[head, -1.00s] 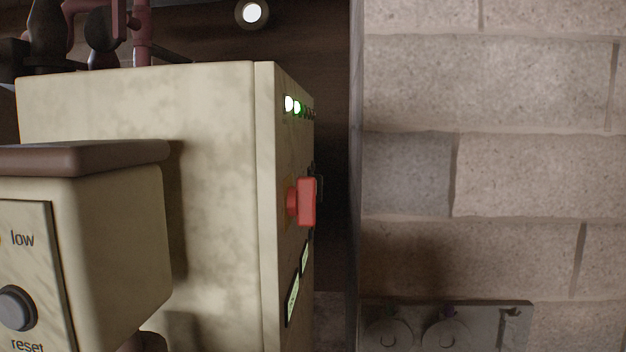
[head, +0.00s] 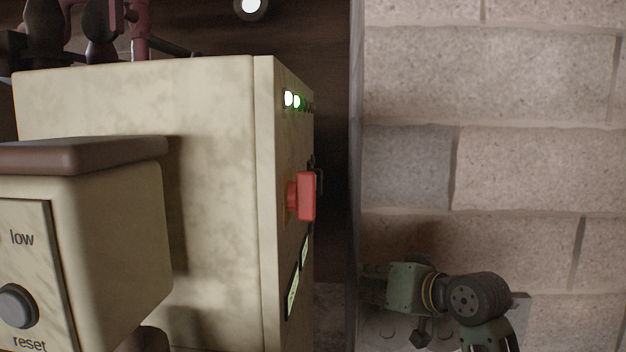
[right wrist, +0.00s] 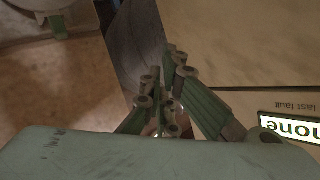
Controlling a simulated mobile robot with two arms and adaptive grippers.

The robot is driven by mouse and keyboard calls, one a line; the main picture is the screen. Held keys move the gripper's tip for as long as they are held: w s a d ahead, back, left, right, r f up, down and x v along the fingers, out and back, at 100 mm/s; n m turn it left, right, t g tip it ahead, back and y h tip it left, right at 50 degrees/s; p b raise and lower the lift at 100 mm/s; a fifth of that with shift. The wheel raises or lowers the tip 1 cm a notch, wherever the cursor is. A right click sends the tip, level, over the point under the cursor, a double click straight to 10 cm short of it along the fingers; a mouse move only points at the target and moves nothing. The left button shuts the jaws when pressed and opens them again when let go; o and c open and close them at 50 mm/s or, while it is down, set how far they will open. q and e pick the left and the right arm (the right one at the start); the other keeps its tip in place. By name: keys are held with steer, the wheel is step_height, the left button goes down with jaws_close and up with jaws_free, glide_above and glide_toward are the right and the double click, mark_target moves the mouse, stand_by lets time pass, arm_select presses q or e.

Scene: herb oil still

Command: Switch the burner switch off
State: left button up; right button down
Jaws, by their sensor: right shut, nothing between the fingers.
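A red switch handle (head: 307,195) sticks out from the narrow side panel of the cream cabinet (head: 285,165), seen nearly edge-on in the head view. I cannot read a label that names it as the burner switch. A small dark part (head: 319,181) shows just behind it. My right gripper (head: 370,284) is at the lower right, below and to the right of the red handle and apart from it, pointing left. In the right wrist view its fingers (right wrist: 170,65) are shut and empty beside the panel. The red handle does not show there. My left gripper is not in view.
Lit indicator lights (head: 292,100) sit high on the side panel, and label displays (head: 293,290) lower down. A "last fault" display (right wrist: 290,129) shows in the right wrist view. A control box (head: 110,230) juts out at left. A block wall (head: 530,170) stands at right.

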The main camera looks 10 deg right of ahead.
step_height(320, 180, up, 25)
steer(key=d+t+y, duration=0.3)
steer(key=shift+a+f, duration=0.1)
steer(key=w+a+f, duration=0.1)
steer(key=w+a, duration=0.1)
steer(key=a, duration=0.6)
steer(key=shift+w+a, duration=0.15)
steer(key=shift+a, duration=0.05)
stand_by(1.0)
